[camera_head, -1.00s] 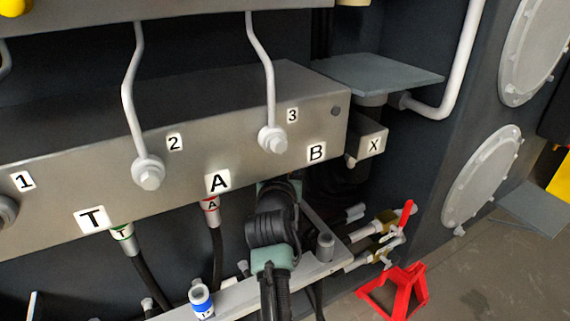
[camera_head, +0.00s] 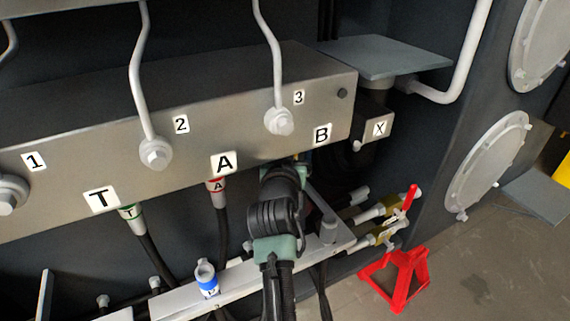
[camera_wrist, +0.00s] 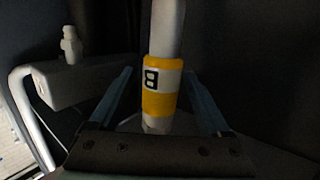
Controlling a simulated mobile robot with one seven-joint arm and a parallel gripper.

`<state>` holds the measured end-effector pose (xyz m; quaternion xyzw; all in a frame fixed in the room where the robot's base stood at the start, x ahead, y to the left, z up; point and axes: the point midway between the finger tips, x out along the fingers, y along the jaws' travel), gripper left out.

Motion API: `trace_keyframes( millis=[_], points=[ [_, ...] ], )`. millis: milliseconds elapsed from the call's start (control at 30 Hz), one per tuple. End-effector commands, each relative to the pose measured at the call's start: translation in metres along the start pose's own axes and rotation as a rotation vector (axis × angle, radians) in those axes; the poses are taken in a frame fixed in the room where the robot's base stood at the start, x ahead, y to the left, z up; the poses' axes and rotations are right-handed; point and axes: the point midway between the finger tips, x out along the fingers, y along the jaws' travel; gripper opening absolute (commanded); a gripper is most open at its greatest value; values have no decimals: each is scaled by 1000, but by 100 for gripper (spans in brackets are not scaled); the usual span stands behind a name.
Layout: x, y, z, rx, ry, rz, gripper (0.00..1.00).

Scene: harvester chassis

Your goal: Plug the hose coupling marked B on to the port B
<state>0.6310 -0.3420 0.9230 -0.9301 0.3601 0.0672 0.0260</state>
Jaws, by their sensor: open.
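The hose coupling marked B (camera_wrist: 160,102) shows in the wrist view as a pale cylinder with yellow bands and an upside-down B. It stands between the two fingers of my gripper (camera_wrist: 158,72), which are open with a gap on each side. In the head view my gripper (camera_head: 290,166) is under the manifold, just below and left of the B label (camera_head: 321,135). A small yellowish patch shows beside its tip. My wrist hides port B, so I cannot tell whether the coupling is seated on it.
Couplings T (camera_head: 130,212) and A (camera_head: 216,186) hang under the manifold (camera_head: 240,120) to the left. A block marked X (camera_head: 379,129) is close on the right. A rail with a blue-banded fitting (camera_head: 208,287) lies below. Red-handled valves (camera_head: 408,203) and a red stand (camera_head: 396,277) are at right.

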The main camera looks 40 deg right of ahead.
Motion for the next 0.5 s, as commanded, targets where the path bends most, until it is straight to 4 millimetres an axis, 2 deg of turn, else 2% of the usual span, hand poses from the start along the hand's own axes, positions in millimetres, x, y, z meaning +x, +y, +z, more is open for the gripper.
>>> trace_keyframes(
  millis=[300,500],
  points=[
    [-58,-1,-1,-2,3,-2,81],
    [-90,-1,-2,-1,4,-2,81]
  ],
)
